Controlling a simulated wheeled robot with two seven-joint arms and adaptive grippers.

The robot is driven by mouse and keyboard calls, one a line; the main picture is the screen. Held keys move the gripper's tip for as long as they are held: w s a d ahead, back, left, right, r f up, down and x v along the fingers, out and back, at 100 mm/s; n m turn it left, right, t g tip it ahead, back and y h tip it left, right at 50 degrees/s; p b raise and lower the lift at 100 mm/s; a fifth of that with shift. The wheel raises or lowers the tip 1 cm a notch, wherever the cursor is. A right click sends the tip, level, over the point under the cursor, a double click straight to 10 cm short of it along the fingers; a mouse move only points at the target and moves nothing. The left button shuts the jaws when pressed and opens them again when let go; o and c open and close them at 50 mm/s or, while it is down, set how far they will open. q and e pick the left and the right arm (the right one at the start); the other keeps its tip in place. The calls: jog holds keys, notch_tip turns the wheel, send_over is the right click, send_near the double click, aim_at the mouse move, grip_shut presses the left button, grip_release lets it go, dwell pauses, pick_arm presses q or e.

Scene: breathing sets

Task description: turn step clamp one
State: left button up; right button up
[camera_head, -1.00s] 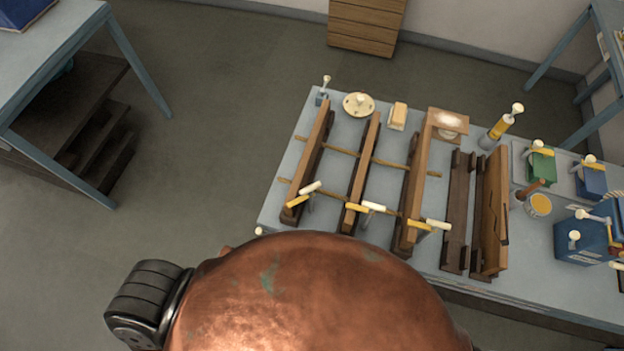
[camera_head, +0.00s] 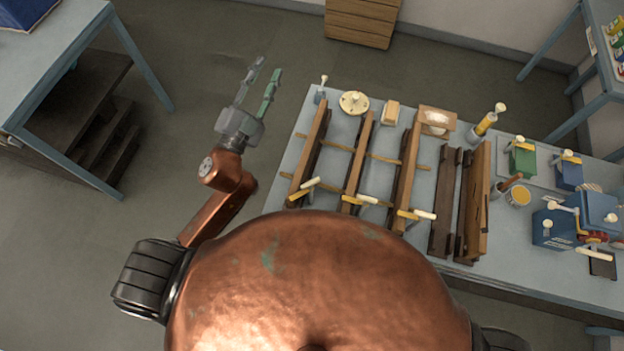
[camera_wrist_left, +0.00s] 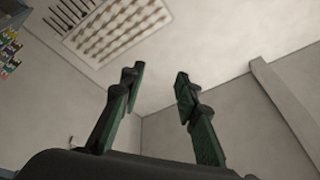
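Three clamps with yellow and white handles stand in a row along the near side of the bench: a left clamp (camera_head: 309,183), a middle clamp (camera_head: 367,199) and a right clamp (camera_head: 424,215). Each is at the near end of a long wooden rail. I cannot tell which one is clamp one. My left gripper (camera_head: 266,72) is raised left of the bench, empty and apart from the clamps. Its fingers are spread, as the left wrist view (camera_wrist_left: 160,76) also shows. My right gripper is not in view.
The bench (camera_head: 345,125) also carries a round disc (camera_head: 354,102), a yellow cylinder (camera_head: 486,123), loose boards (camera_head: 475,200), a green box (camera_head: 522,159) and blue boxes (camera_head: 553,225). Another table (camera_head: 50,60) stands at the left. The floor between is clear.

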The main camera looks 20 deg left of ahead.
pick_arm(q)
jog(key=s+d+r+m+g+h, duration=0.2)
jog(key=s+d+r+m+h, duration=0.15)
jog(key=d+m+h, duration=0.35)
jog(key=s+d+r+m+g+h, duration=0.2)
jog(key=s+d+r+m+h, duration=0.1)
jog(key=d+r+m+h, duration=0.3)
jog(key=s+d+f+m+g, duration=1)
jog(key=d+m+g, duration=0.35)
jog(key=m, duration=0.25)
jog(key=m+g+y, duration=0.2)
jog(key=m+y, duration=0.2)
jog(key=y, duration=0.8)
send_over(311, 181)
jog(key=s+a, duration=0.1)
jog(key=a, duration=0.1)
notch_tip(311, 181, down, 20)
jog(key=r, duration=0.1)
jog(key=x, duration=0.2)
jog(key=p+x, duration=0.1)
jog(key=x, duration=0.4)
jog(key=shift+w+a+f, duration=0.1)
jog(key=shift+a+f, duration=0.2)
jog(key=shift+f, duration=0.05)
jog(key=shift+d+f+p, duration=0.1)
jog(key=shift+f+p, duration=0.2)
